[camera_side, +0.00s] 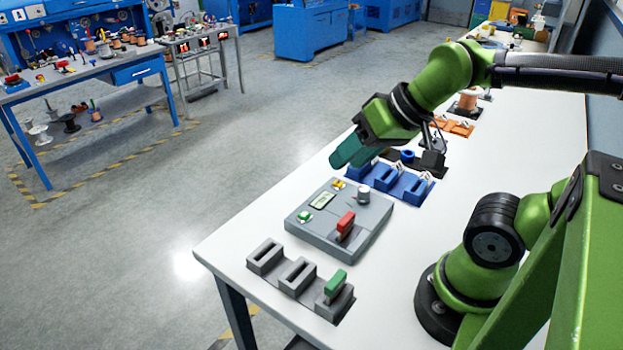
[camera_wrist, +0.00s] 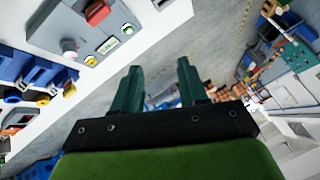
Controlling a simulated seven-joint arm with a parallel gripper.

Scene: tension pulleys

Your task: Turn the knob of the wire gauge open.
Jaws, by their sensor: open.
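A grey box (camera_side: 340,222) with a small display, a green button, yellow parts and a red handle sits on the white bench. A round grey knob (camera_side: 363,194) stands upright on it. The wrist view shows the same knob (camera_wrist: 70,46) on the box (camera_wrist: 100,40) at the upper left. Which device is the wire gauge is not labelled; a dark device (camera_side: 432,160) with a blue ring (camera_side: 407,156) also stands behind. My gripper (camera_side: 345,160) is open and empty, above the bench's left edge near the blue rack, apart from everything. The wrist view shows both fingers (camera_wrist: 158,68) spread.
A blue slotted rack (camera_side: 385,183) lies behind the grey box. Grey slotted blocks (camera_side: 297,273), one holding a green-handled piece (camera_side: 336,282), lie in front. An orange tray (camera_side: 455,127) and a spool (camera_side: 468,100) stand farther back.

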